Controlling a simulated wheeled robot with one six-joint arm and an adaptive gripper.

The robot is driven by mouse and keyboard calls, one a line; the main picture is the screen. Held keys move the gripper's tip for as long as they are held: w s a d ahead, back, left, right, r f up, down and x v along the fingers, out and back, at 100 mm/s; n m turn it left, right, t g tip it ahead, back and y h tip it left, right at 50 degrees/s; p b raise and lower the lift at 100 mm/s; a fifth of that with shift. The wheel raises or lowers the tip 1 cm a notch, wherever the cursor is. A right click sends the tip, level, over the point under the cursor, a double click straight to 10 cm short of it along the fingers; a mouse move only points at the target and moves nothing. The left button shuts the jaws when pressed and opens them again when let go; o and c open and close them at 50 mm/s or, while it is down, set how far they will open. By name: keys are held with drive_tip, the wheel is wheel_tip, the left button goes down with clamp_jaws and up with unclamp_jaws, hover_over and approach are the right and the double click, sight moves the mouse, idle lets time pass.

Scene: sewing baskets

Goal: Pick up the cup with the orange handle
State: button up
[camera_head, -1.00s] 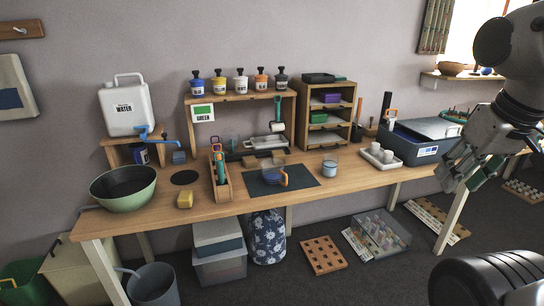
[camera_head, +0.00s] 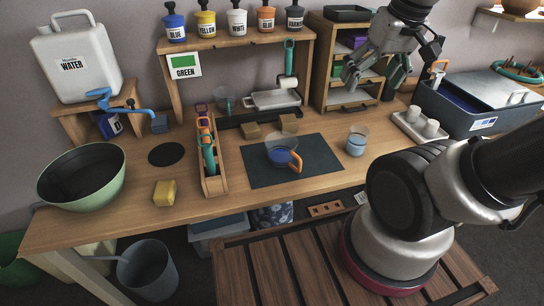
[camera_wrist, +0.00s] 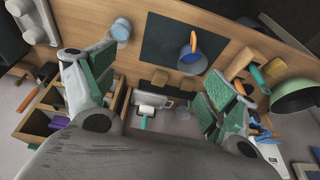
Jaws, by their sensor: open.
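The cup with the orange handle (camera_head: 281,149) is clear with blue in its lower part. It stands upright on a dark mat (camera_head: 315,158) on the wooden table, its handle toward the lower right. It also shows in the wrist view (camera_wrist: 190,62), up and right of centre. My gripper (camera_head: 370,82) is open and empty, raised above the table's back right in front of the shelf unit, well apart from the cup. In the wrist view its two green-padded fingers (camera_wrist: 158,78) are spread wide, with nothing between them touching either.
A second cup (camera_head: 357,141) without an orange handle stands right of the mat. A tool rack (camera_head: 216,184) stands left of it. Behind are a paint-bottle shelf (camera_head: 236,40) and a wooden drawer unit (camera_head: 318,62).

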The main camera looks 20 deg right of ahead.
drive_tip(key=shift+o, duration=0.2)
drive_tip(key=w+a+f+g, duration=0.1)
drive_tip(key=w+a+f, duration=0.3)
drive_tip(key=w+f, duration=0.1)
drive_tip(key=shift+w+f, duration=0.15)
drive_tip(key=shift+w, duration=0.7)
drive_tip(key=g, duration=0.3)
hover_over(282, 155)
drive_tip(key=w+d, duration=0.1)
drive_tip(key=w, duration=0.2)
wheel_tip(282, 155, down, 17)
drive_tip(key=f, duration=0.7)
drive_tip(key=shift+w+d+f, duration=0.1)
drive_tip(key=shift+w+f, duration=0.1)
drive_tip(key=shift+f, duration=0.55)
drive_tip(key=shift+c, duration=0.2)
drive_tip(key=c, duration=0.8)
drive_tip(key=shift+o, duration=0.2)
